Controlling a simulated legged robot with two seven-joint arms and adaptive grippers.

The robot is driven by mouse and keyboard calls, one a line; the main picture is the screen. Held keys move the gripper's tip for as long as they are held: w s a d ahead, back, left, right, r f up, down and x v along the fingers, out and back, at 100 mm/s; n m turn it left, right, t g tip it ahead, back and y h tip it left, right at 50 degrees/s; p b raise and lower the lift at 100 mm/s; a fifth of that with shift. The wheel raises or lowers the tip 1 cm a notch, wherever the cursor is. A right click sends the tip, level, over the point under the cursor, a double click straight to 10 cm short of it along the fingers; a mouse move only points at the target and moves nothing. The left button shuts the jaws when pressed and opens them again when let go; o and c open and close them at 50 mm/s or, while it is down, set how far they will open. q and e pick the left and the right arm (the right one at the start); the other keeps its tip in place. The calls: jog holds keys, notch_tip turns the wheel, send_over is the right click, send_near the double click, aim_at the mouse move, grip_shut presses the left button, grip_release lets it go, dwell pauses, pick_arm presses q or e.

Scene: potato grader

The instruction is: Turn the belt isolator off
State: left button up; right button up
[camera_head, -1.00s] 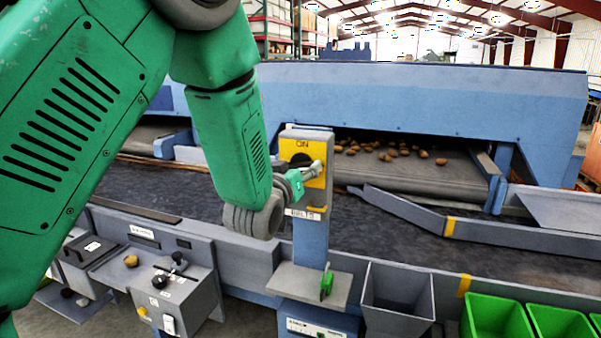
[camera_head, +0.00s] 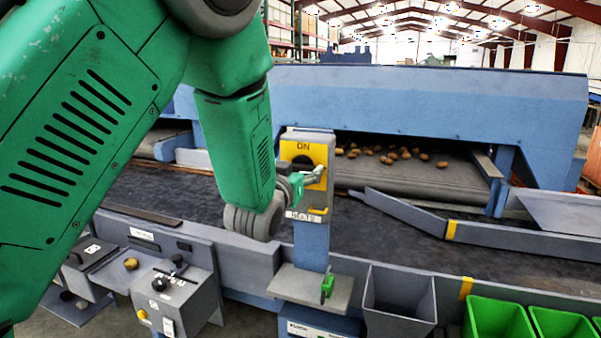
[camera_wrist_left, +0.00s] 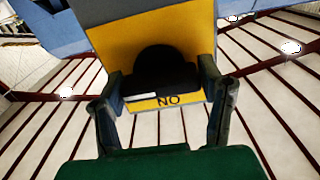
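The belt isolator is a yellow plate (camera_head: 296,150) marked ON, with a black rotary knob, on a blue-grey post (camera_head: 311,245). My left gripper (camera_head: 312,177) is at the front of the plate and partly covers the knob. In the left wrist view the knob (camera_wrist_left: 166,72) lies between the two spread fingers of my left gripper (camera_wrist_left: 162,88), with the ON lettering upside down below it. One finger is on each side of the knob; I cannot tell whether they touch it. My right gripper is not in view.
A grey control box (camera_head: 178,295) with knobs stands at the lower left. A grey chute (camera_head: 400,300) and green bins (camera_head: 497,318) are at the lower right. Several potatoes (camera_head: 390,155) lie on the conveyor behind the post.

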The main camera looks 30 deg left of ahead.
pick_arm(q)
jog(key=shift+o, duration=1.3)
jog(key=shift+w+r, duration=0.1)
jog(key=shift+r, duration=0.15)
jog(key=shift+f, duration=0.15)
jog(key=v, duration=0.7)
jog(key=shift+s, duration=0.2)
